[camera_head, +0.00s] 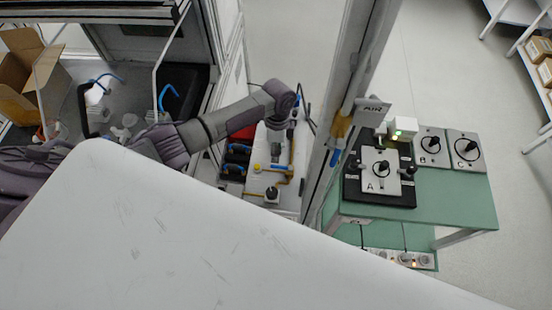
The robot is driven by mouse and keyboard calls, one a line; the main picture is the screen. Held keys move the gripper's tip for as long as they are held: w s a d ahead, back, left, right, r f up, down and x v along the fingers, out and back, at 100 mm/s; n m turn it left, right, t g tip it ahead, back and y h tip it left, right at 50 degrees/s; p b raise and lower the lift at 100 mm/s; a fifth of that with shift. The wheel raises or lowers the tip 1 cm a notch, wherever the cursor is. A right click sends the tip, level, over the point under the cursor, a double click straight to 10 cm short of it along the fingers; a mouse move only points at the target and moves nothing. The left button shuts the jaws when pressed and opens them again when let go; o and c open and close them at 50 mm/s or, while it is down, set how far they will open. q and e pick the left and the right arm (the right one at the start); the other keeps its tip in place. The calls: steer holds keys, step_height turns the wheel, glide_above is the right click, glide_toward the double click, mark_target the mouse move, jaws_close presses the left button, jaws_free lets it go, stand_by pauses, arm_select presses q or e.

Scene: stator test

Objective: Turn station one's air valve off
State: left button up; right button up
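A sign reading AIR (372,107) is fixed by the grey upright post right of centre. Beside it on the post is a brass-yellow valve fitting (342,126), with a small blue part (335,157) just below it that looks like its handle. The handle's exact setting is too small to tell. My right gripper is not in view.
A green table (460,210) at the right holds a black fixture with plate A (381,172), plates B (432,146) and C (465,149), and a lit green lamp box (404,127). A white bench (254,192) with black bins lies beneath my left arm. A large white surface (190,240) fills the foreground.

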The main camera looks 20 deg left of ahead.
arm_select(q)
step_height(320, 180, up, 6)
steer(key=w, duration=0.1)
steer(key=shift+a+r, duration=0.2)
steer(key=shift+w, duration=0.1)
stand_by(0.4)
